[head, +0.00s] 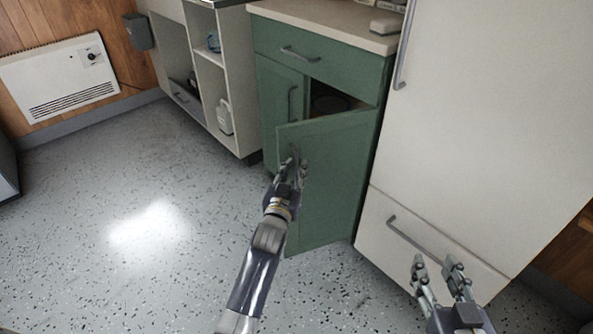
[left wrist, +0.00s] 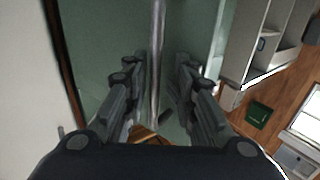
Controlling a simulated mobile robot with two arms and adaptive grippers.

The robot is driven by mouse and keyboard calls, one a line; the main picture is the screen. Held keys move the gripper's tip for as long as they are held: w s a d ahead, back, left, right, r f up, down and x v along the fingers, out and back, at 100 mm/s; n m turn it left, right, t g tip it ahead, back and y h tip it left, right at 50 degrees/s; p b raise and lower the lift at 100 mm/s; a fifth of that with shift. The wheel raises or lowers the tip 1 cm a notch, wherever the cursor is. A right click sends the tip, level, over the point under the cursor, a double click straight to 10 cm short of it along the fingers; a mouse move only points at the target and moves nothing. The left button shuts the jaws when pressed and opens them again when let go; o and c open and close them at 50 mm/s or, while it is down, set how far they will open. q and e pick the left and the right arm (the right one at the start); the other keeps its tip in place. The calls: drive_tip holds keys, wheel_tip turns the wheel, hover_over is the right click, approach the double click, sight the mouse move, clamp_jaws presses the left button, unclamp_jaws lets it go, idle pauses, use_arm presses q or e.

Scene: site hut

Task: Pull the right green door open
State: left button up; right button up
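The right green door (head: 330,190) stands partly open, swung out from the green cabinet, with a dark gap above its top edge. My left gripper (head: 291,168) is at the door's handle near its free edge. In the left wrist view the handle (left wrist: 157,60) is a metal bar that runs between the two fingers of my left gripper (left wrist: 157,85). A gap shows on each side of the bar, so the fingers are around it but look apart from it. My right gripper (head: 437,264) is open and empty, in front of the white unit.
The left green door (head: 283,95) and the green drawer (head: 315,62) are shut. A tall white unit (head: 480,120) with a low drawer stands at the right. Open shelves (head: 205,75) hold a white jug (head: 224,117). The speckled floor at the left is clear.

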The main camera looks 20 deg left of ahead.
use_arm(q)
drive_tip(key=shift+d, duration=0.15)
drive_tip(key=shift+s+d, duration=0.1)
drive_tip(key=shift+s, duration=0.15)
drive_tip(key=s, duration=1.1)
drive_tip(key=shift+s+d, duration=0.15)
drive_tip(key=shift+s, duration=0.05)
